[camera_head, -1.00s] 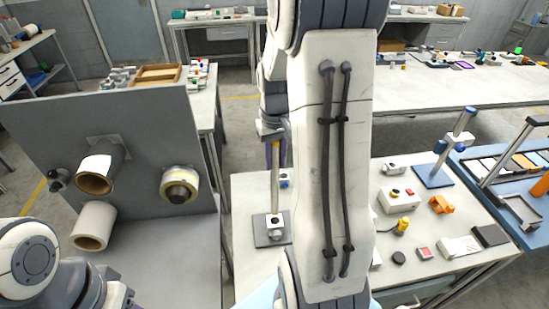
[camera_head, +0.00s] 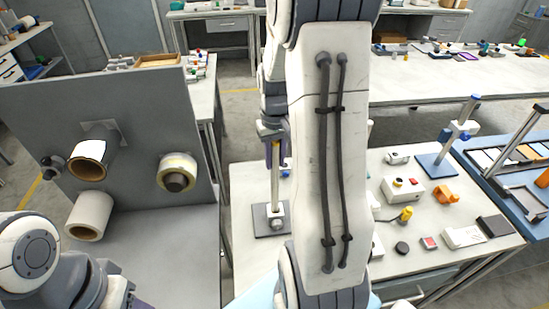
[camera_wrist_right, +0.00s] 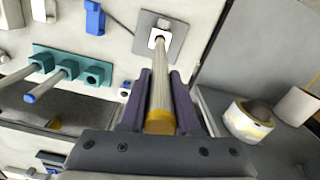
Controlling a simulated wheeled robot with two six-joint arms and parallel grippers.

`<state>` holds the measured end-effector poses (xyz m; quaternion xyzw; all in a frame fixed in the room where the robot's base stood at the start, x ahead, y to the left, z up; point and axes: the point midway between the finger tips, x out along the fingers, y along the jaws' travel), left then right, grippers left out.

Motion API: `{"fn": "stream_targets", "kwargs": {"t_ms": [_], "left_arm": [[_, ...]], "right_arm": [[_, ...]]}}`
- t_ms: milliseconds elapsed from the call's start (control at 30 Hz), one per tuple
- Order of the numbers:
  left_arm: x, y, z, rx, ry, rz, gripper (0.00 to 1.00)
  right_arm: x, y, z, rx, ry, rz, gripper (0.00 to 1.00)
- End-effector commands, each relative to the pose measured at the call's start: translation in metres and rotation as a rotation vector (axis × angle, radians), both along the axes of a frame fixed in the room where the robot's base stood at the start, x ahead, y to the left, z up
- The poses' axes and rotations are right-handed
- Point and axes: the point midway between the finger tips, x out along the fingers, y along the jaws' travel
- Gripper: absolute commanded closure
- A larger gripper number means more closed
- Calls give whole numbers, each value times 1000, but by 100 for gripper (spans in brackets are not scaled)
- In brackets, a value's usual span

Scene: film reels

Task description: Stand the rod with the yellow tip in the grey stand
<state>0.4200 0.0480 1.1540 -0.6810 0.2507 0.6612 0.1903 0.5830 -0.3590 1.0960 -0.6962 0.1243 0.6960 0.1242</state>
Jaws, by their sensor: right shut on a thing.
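My right gripper (camera_head: 272,152) is shut on the rod with the yellow tip (camera_head: 275,180), which hangs close to upright above the table. In the right wrist view the gripper (camera_wrist_right: 163,88) has a dark finger on each side of the pale rod (camera_wrist_right: 166,75), with the yellow tip (camera_wrist_right: 160,124) near the palm. The far end of the rod lines up with the white socket of the grey stand (camera_wrist_right: 150,22); I cannot tell whether it is inside. The grey stand (camera_head: 262,222) sits on the table below. My left arm shows at the lower left; its fingers are not clear.
Several boxes and small parts, including a white box with a red button (camera_head: 402,191) and a blue stand (camera_head: 437,165), lie on the right side of the table. A grey panel with tape rolls (camera_head: 177,172) stands at the left. My right arm hides the middle.

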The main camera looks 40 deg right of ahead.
Motion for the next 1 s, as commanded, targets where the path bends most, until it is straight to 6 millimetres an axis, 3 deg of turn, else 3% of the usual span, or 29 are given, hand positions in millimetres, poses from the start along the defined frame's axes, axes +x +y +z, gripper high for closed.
{"fn": "stream_targets", "kwargs": {"t_ms": [900, 933, 1000], "left_arm": [[0, 0, -33, 0, 0, 0, 50], [0, 0, -31, 0, 0, 0, 50], [0, 0, -31, 0, 0, 0, 50]], "right_arm": [[-2, 0, -47, 0, -1, 0, 100], [-2, 0, -45, 0, -1, 0, 58], [-2, 0, -44, 0, -1, 0, 34]]}}
